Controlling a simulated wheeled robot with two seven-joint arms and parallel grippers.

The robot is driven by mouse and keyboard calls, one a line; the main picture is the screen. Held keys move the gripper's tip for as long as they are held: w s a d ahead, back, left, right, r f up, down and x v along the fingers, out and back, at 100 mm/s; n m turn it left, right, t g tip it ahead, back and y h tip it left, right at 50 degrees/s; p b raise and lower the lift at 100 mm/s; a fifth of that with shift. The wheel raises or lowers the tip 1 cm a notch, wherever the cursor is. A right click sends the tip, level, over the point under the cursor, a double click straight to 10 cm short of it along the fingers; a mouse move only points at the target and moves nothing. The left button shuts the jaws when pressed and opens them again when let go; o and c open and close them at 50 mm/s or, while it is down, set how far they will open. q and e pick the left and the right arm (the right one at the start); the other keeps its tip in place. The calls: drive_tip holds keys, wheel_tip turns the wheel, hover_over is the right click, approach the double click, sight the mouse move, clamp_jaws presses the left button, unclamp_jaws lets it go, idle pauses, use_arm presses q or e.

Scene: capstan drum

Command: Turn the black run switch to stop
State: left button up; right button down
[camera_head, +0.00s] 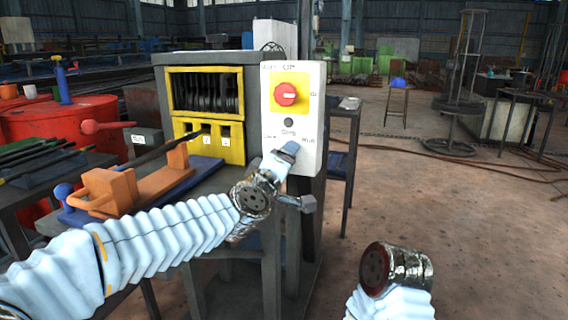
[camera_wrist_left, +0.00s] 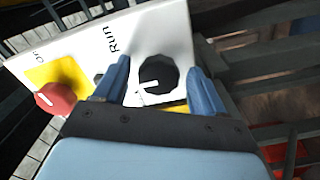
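The white switch panel (camera_head: 310,105) stands on the front of the dark machine, with a "Stop" label centred below the red knob and "Run" to its right. My left gripper (camera_head: 288,150) covers the black run switch in the head view. In the left wrist view the black switch (camera_wrist_left: 158,74) sits between the two blue fingers of my left gripper (camera_wrist_left: 160,85). The fingers are open, with a narrow gap on both sides. The switch's white pointer points left, toward the red knob side, away from the "RUN" label. My right gripper is out of view.
A red knob on a yellow plate (camera_head: 270,104) sits above the switch. An orange wooden tool (camera_head: 130,190) lies on a blue base left of the panel. A red drum (camera_head: 60,125) stands at the left.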

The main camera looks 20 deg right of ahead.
use_arm(q)
drive_tip(key=b+v, duration=0.1)
drive_tip(key=v, duration=1.2)
drive_tip(key=shift+s+a+b, duration=0.25)
drive_tip(key=shift+s+b, duration=0.1)
drive_tip(key=shift+b, duration=0.05)
